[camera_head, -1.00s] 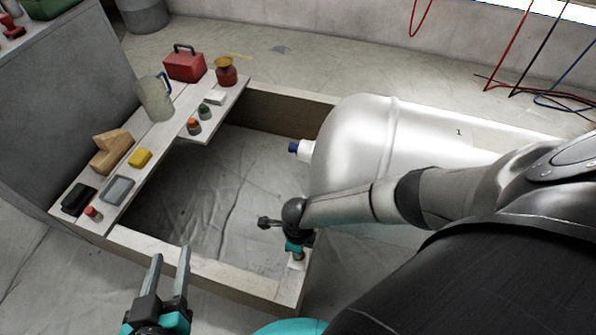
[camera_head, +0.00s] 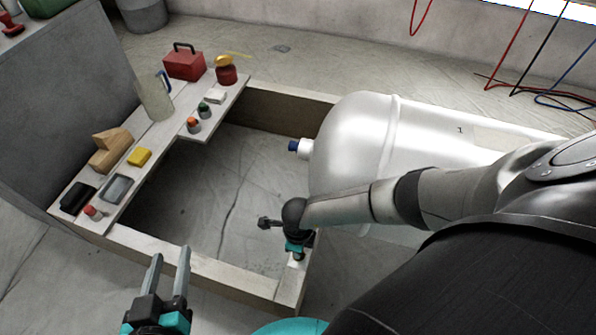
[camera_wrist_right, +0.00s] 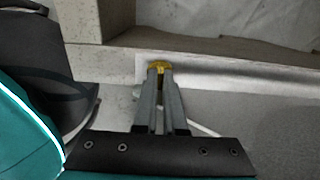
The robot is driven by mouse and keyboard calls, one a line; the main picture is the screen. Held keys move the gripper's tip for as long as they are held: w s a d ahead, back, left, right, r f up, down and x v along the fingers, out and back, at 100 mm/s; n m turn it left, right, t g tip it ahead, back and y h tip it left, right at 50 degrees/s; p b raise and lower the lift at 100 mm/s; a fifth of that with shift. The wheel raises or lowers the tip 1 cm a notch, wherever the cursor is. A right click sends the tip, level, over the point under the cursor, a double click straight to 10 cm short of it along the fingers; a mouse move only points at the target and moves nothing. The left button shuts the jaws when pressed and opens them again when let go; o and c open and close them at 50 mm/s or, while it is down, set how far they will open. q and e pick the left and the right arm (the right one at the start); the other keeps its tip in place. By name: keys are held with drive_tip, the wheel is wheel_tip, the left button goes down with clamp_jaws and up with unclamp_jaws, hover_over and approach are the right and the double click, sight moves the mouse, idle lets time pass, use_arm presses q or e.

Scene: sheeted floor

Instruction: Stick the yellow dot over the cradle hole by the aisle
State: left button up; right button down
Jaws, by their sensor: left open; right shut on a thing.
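In the right wrist view my right gripper (camera_wrist_right: 160,72) is shut on a small yellow piece, the yellow dot (camera_wrist_right: 158,65), at its fingertips. The tips are at a pale patch on the wooden cradle frame (camera_wrist_right: 220,48); I cannot tell whether the dot touches it. In the head view this gripper (camera_head: 297,254) points down at the near right corner of the cradle (camera_head: 230,278). The cradle hole is not visible. My left gripper (camera_head: 168,268) is open and empty, in front of the near rail.
A large white tank (camera_head: 365,145) with a blue-capped nozzle lies at the right of the frame. A board (camera_head: 165,140) on the left holds a red toolbox (camera_head: 184,64), a jug (camera_head: 155,98), a yellow block (camera_head: 139,157) and several small items. The sheeted floor inside the frame is clear.

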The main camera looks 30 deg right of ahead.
drive_tip(key=shift+f+b, duration=0.3)
drive_tip(key=shift+f, duration=0.15)
idle(0.5)
drive_tip(key=c, duration=0.9)
unclamp_jaws()
drive_tip(key=shift+r, duration=0.1)
wheel_tip(320, 180, up, 15)
drive_tip(key=p, duration=1)
drive_tip(key=shift+r+p, duration=0.1)
drive_tip(key=shift+p, duration=0.2)
